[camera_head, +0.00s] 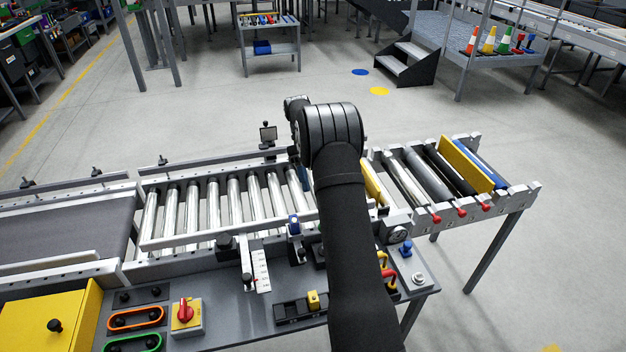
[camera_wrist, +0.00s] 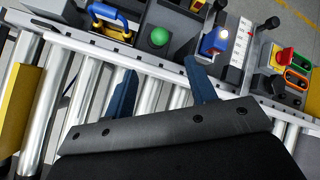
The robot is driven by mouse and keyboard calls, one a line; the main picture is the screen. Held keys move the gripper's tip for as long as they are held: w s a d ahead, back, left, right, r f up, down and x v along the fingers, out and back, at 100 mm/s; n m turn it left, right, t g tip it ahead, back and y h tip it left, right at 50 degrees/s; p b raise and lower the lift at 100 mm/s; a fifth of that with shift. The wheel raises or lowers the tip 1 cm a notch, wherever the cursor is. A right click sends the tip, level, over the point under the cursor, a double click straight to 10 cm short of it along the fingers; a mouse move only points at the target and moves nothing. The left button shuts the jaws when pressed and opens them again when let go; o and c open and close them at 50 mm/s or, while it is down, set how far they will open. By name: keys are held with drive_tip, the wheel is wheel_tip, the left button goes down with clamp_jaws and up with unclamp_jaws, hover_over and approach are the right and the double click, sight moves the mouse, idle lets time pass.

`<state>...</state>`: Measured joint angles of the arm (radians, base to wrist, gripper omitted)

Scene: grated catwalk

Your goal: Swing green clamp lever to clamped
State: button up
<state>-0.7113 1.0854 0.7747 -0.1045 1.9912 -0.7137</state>
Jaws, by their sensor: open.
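In the wrist view a round green knob (camera_wrist: 160,37) stands on a grey block on the panel beside the rollers. It looks like the end of a lever, but its shaft and clamp position cannot be made out. My gripper (camera_wrist: 163,82) is open and empty, its two blue fingers apart over the rollers. The knob appears beyond the fingertips, between them in the picture, with no visible contact. In the head view my arm hides the knob and most of the gripper. A green oval ring (camera_head: 132,342) lies at the panel's lower left, far from the gripper.
A roller conveyor (camera_head: 207,208) runs along the panel. Near the knob in the wrist view are a blue-and-yellow handle (camera_wrist: 110,15) and a blue part with a lit top (camera_wrist: 213,42). A red rotary switch (camera_head: 186,314) and orange ring (camera_head: 136,317) sit farther left in the head view.

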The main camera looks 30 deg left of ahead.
drive_tip(key=shift+c, duration=0.4)
drive_tip(key=shift+w, duration=0.1)
drive_tip(key=c, duration=0.4)
drive_tip(key=shift+w+d+f+t+y, duration=0.45)
drive_tip(key=shift+w+d+f, duration=0.3)
drive_tip(key=shift+w+d, duration=0.2)
clamp_jaws()
drive_tip(key=w+d+f+t+y, duration=0.3)
drive_tip(key=w+d+t+y, duration=0.3)
drive_tip(key=w+d+t, duration=0.85)
drive_tip(key=s+d+n+g+y, duration=0.25)
drive_tip(key=s+d+n, duration=0.35)
drive_tip(key=s, duration=0.4)
drive_tip(key=s+a+r+n+y, duration=0.1)
drive_tip(key=s+r+n+y, duration=0.2)
drive_tip(key=s, duration=0.8)
drive_tip(key=s+a+n+y, duration=0.1)
drive_tip(key=s+n+y, duration=0.25)
drive_tip(key=s, duration=0.65)
drive_tip(key=s+x, duration=0.1)
drive_tip(key=x, duration=1.2)
drive_tip(key=shift+a+f+g+y, duration=0.2)
drive_tip(key=shift+a+g+y, duration=0.25)
drive_tip(key=shift+a, duration=0.05)
